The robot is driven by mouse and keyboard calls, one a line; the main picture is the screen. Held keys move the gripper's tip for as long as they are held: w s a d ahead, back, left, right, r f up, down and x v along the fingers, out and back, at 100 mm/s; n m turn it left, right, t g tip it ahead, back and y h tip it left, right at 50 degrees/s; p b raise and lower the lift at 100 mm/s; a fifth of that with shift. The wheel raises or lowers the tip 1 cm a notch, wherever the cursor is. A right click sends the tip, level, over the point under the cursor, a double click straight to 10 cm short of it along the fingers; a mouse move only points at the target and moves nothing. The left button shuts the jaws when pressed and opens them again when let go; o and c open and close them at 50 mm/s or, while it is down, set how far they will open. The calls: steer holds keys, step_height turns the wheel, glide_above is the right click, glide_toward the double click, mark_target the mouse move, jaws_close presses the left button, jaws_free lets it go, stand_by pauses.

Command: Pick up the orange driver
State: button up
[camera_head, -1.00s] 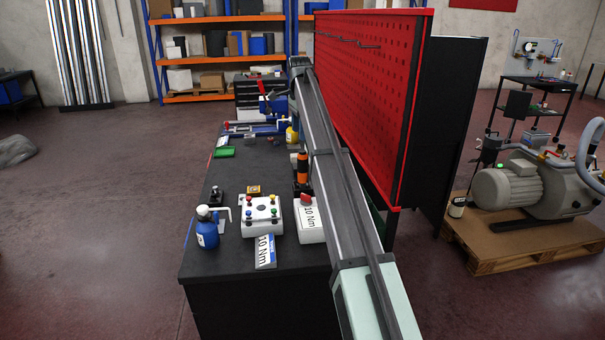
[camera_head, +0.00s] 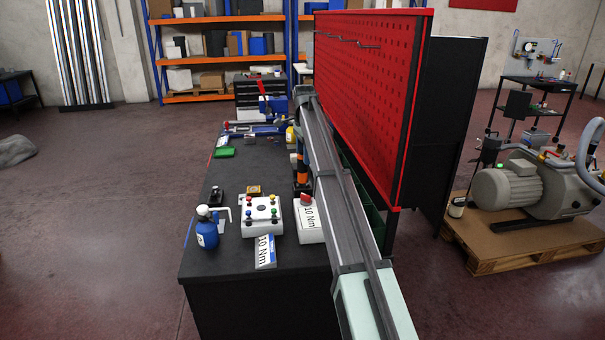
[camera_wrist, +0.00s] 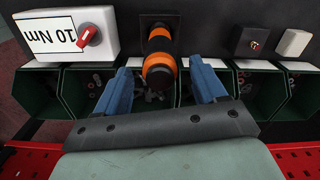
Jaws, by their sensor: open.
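The orange driver (camera_wrist: 159,50) has an orange and black body and stands in a dark holder on the bench. In the wrist view it lies between the two blue fingers of my gripper (camera_wrist: 157,84), which is open with a gap on each side of it. In the head view the driver (camera_head: 302,172) is beside my arm, and a part of it is covered. My gripper's fingers are hard to make out there.
A white "10 Nm" box (camera_wrist: 66,34) with a red knob is left of the driver. Green bins (camera_wrist: 92,90) with small parts line the bench edge below. A red pegboard (camera_head: 370,90) rises close to my arm. A button box (camera_head: 262,216) and blue bottle (camera_head: 207,232) stand nearer.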

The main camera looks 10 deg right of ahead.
mark_target(302, 174)
step_height(302, 174, down, 5)
steer(key=shift+a+r, duration=0.1)
steer(key=shift+a, duration=0.05)
steer(key=shift+c, duration=0.2)
steer(key=shift+r, duration=0.1)
steer(key=c, duration=1.2)
